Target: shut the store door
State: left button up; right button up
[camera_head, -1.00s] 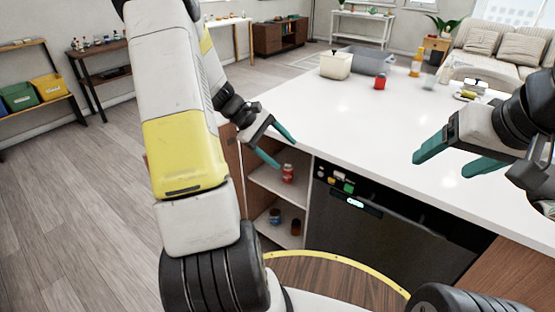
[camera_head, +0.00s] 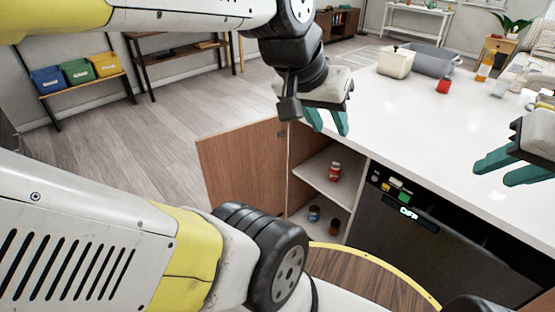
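The store door (camera_head: 243,168) is a brown wooden panel, standing open to the left of the island's shelf compartment (camera_head: 325,175). Its inner or outer face shows fully in the head view. My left gripper (camera_head: 328,122) hangs above the compartment's top left corner, near the door's hinge side. Its teal fingers are apart and hold nothing; I cannot tell whether they touch the counter edge. My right gripper (camera_head: 508,170) is over the white counter at the right, with its teal fingers apart and empty.
The compartment holds a red jar (camera_head: 335,171) above and a blue jar (camera_head: 314,213) and a dark jar (camera_head: 335,226) below. A dark dishwasher (camera_head: 425,235) adjoins it. The white countertop (camera_head: 420,120) carries a cream canister (camera_head: 396,62). Floor left of the door is clear.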

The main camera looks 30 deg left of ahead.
aim_at(247, 163)
jog(key=j+z, duration=0.2)
jog(key=j, duration=0.4)
jog(key=j+z, duration=0.2)
jog(key=j, duration=0.45)
jog(key=j+z, duration=0.2)
jog(key=j, duration=0.4)
jog(key=k+j+z, duration=0.2)
jog(key=j, duration=0.4)
jog(key=j+z, duration=0.15)
jog(key=j, duration=0.25)
jog(key=k+j+z, duration=0.15)
jog(key=j, duration=0.25)
jog(key=j+z, duration=0.15)
jog(key=j, duration=0.3)
jog(key=k+j+z, duration=0.2)
jog(key=j, duration=0.15)
jog(key=j+z, duration=0.15)
jog(key=j, duration=0.9)
jog(key=k+z, duration=0.25)
jog(key=k, duration=0.4)
